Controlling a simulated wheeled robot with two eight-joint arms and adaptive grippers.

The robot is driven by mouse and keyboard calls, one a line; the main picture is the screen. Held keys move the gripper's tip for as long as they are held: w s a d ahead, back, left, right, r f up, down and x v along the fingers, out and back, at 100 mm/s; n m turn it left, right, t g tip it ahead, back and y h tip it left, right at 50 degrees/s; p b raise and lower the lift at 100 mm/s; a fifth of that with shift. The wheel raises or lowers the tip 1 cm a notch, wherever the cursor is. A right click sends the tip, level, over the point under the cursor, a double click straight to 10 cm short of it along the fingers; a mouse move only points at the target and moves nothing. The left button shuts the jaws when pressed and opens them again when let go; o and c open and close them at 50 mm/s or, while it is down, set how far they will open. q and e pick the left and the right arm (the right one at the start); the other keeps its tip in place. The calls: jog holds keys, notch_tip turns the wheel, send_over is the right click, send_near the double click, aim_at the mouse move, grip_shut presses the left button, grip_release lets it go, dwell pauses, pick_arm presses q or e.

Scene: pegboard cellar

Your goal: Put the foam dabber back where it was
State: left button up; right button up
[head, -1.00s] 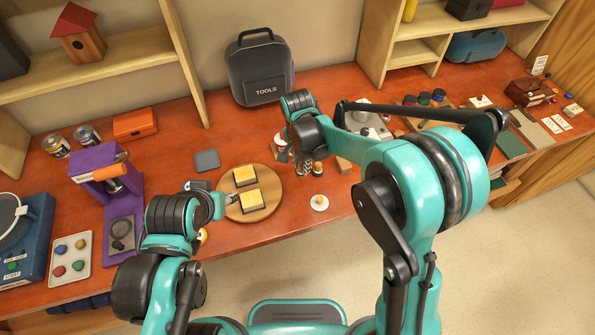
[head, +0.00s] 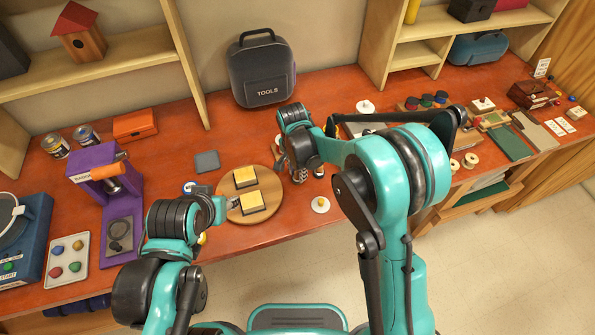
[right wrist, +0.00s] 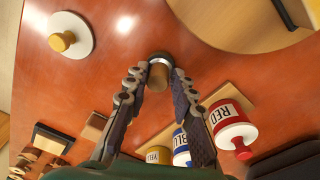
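The foam dabber (right wrist: 158,76), a short wooden cylinder with a grey band and a dark end, is between the fingertips of my right gripper (right wrist: 160,75) in the right wrist view. Both fingers appear to touch its sides. I cannot tell if it touches the table. In the head view my right gripper (head: 300,172) is low over the table right of the round board, and the dabber is hard to make out there. My left gripper (head: 230,203) is at the round board's left edge, beside a yellow-topped block (head: 251,202); its fingers are too small to read.
A white disc with a yellow knob (right wrist: 70,38) lies near my right gripper. Red (right wrist: 232,125), blue (right wrist: 181,148) and yellow (right wrist: 158,156) paint bottles stand close by a wooden strip (right wrist: 203,109). The round board (head: 272,184) lies to the left. Bare table lies between.

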aim_at(296, 173)
jog(key=shift+o, duration=0.5)
jog(key=shift+r, duration=0.25)
notch_tip(296, 173, up, 12)
jog(key=p, duration=0.3)
jog(key=s+d+r+n+t+y, duration=0.1)
jog(key=s+d+r+n+t, duration=0.25)
jog(key=s+d+r, duration=0.5)
jog(key=s+d+f+n+t, duration=0.2)
jog(key=s+d+n, duration=0.3)
jog(key=s+d, duration=0.4)
jog(key=shift+s+f+t, duration=0.35)
jog(key=shift+s+t, duration=0.2)
jog(key=shift+s, duration=0.25)
jog(key=shift+d+n, duration=0.1)
jog(key=shift+n, duration=0.15)
